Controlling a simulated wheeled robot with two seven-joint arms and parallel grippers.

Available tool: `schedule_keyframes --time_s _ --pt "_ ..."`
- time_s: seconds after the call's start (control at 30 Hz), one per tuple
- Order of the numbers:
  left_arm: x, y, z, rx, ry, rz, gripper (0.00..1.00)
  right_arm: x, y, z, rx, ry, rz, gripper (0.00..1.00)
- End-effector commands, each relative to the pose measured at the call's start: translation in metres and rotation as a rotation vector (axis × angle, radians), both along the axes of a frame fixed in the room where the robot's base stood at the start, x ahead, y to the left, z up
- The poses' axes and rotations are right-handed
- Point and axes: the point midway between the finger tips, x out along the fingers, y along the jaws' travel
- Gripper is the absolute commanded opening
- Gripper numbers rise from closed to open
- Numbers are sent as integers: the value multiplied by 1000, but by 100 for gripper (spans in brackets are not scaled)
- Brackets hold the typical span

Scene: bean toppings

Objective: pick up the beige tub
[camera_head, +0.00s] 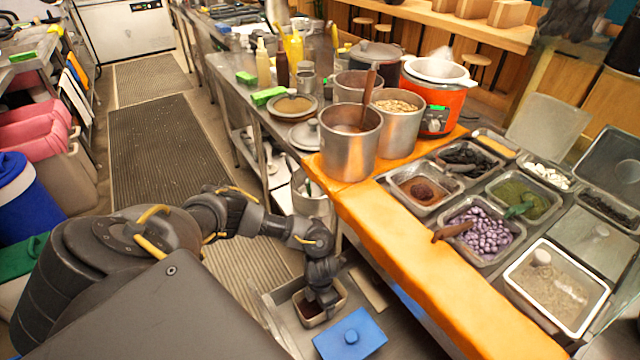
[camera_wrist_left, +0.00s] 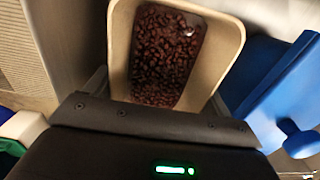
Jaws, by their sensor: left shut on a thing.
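The beige tub (camera_head: 342,297) is low in the middle of the head view, over the low metal shelf beside the orange-edged counter. It holds dark reddish-brown beans. My left gripper (camera_head: 323,297) reaches down to it and is shut on it; the fingertips are hard to make out. In the left wrist view the beige tub (camera_wrist_left: 228,48) stands just past the dark gripper body, with beans inside and its near wall partly hidden. I cannot tell whether it is clear of the shelf. My right gripper is not in view.
A blue lid (camera_head: 365,328) with a knob lies right beside the tub; the blue lid (camera_wrist_left: 262,82) is also close in the left wrist view. The orange counter edge (camera_head: 420,265) rises to the right. Steel pots (camera_head: 350,150) and topping trays stand on the counter.

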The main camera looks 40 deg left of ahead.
Motion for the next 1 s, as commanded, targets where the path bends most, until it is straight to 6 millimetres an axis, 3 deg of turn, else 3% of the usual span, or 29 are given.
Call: schedule_keyframes --time_s 0.17,0.6,0.8,1.0 --pt "2 -1 13 -3 -3 -2 45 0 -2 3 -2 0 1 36" --pt "1 0 89 -2 -3 -2 45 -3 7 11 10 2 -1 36" --pt "1 0 101 -1 -1 -1 45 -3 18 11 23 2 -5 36" --pt "1 0 101 0 -1 0 45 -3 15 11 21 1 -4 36"
